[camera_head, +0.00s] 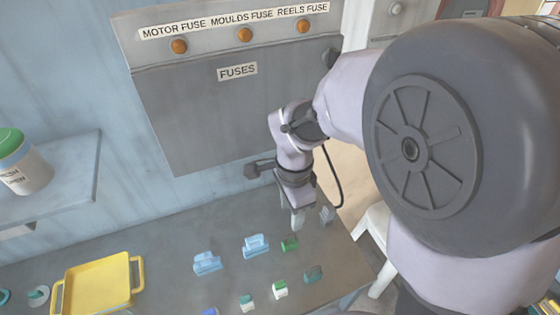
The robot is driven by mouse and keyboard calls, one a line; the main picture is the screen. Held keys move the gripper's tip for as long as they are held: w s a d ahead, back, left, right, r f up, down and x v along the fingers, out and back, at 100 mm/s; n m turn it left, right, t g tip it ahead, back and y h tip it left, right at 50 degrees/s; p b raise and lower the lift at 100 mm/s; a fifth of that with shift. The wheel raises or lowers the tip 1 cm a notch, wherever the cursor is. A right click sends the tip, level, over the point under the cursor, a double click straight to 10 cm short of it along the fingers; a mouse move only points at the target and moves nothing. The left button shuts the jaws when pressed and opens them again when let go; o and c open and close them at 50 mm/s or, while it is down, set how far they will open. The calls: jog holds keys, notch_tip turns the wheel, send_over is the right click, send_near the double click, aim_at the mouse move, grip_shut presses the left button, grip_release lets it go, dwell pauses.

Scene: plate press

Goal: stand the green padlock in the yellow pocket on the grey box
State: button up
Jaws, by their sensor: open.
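A small green object (289,244) lies on the grey bench and may be the padlock, but it is too small to be sure. My gripper (298,222) points down close above and beside it. The jaws are open, and nothing shows between them. Other small pieces with green are a green-and-white one (280,290), another green-and-white one (246,302) and a dark teal one (314,273). A grey box (220,110) marked FUSES hangs on the wall. I see no yellow pocket on its visible front.
A yellow tray (98,286) sits at the bench's left. Blue pieces (207,263) (255,245) lie mid-bench, and a grey piece (327,214) lies right of my gripper. A shelf (60,180) holds a green-lidded jar (24,168). A white chair (375,222) stands right of the bench.

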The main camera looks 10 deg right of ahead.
aim_at(290, 241)
notch_tip(290, 241, down, 9)
jog(key=b, duration=0.3)
jog(key=f+b, duration=0.1)
jog(key=f, duration=0.1)
jog(key=f+b, duration=0.2)
jog(key=f, duration=0.1)
jog(key=shift+s+f, duration=0.25)
jog(key=shift+f, duration=0.1)
jog(key=shift+r, duration=0.15)
grip_shut()
